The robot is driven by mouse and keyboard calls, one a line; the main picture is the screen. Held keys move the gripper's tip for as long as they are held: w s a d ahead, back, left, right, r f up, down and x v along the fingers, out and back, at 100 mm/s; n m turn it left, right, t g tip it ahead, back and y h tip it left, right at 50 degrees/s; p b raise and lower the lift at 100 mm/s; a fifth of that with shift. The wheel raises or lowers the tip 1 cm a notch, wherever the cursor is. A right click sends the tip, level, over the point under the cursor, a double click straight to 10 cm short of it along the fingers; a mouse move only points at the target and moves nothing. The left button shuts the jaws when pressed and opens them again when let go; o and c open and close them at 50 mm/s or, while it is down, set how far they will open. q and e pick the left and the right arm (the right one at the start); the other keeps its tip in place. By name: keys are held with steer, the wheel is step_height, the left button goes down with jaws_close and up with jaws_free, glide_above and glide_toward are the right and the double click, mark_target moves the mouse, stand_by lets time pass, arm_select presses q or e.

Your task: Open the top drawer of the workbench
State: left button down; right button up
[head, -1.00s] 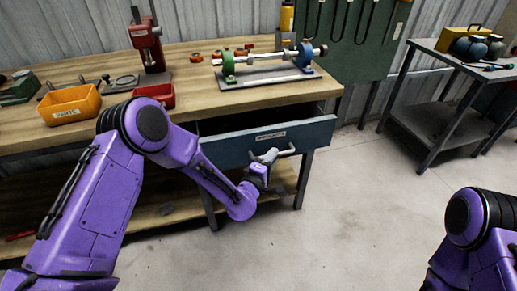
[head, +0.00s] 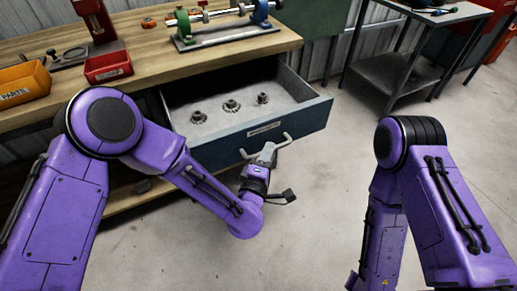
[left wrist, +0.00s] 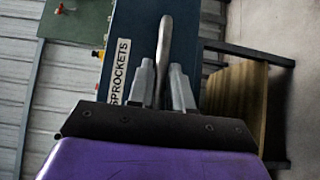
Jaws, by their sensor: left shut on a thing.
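The workbench (head: 140,62) has a wooden top, and its dark blue drawer (head: 300,124) under the top is pulled well out. Several small sprockets (head: 231,105) lie on the drawer's grey floor. A label on the drawer front reads SPROCKETS in the left wrist view (left wrist: 120,70). My left gripper (head: 265,152) is shut on the grey bar handle (head: 282,143) of the drawer front. In the left wrist view the handle (left wrist: 164,45) passes between the two fingers. My right arm shows at the right, but its gripper is out of view.
On the bench stand a red press (head: 98,22), a red bin (head: 108,67), an orange bin (head: 22,84) and a shaft fixture (head: 225,36). A metal side table (head: 400,72) stands at the back right. The concrete floor before the drawer is clear.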

stand_by(0.3)
arm_select(q)
steer(key=c, duration=1.1)
jaws_free()
steer(key=shift+s, duration=0.1)
steer(key=b+v, duration=0.1)
steer(key=v, duration=0.9)
steer(key=shift+s, duration=0.2)
